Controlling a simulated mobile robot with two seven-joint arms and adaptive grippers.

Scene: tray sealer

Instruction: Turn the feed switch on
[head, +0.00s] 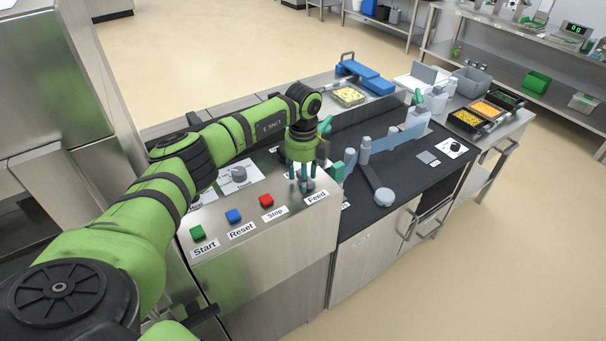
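The feed switch (307,185) is a small grey knob on the sloped steel control panel (270,238), just above the label "Feed" (316,198). My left gripper (302,180) points down at it from above, with its dark teal fingertips at or just over the knob. The fingers partly hide the knob, so its pointer direction does not show. I cannot tell whether the fingers touch it or how far apart they are. My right gripper is not in view.
Left of the switch are the green Start (197,233), blue Reset (234,215) and red Stop (266,200) buttons. Another grey knob (239,174) sits higher up.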

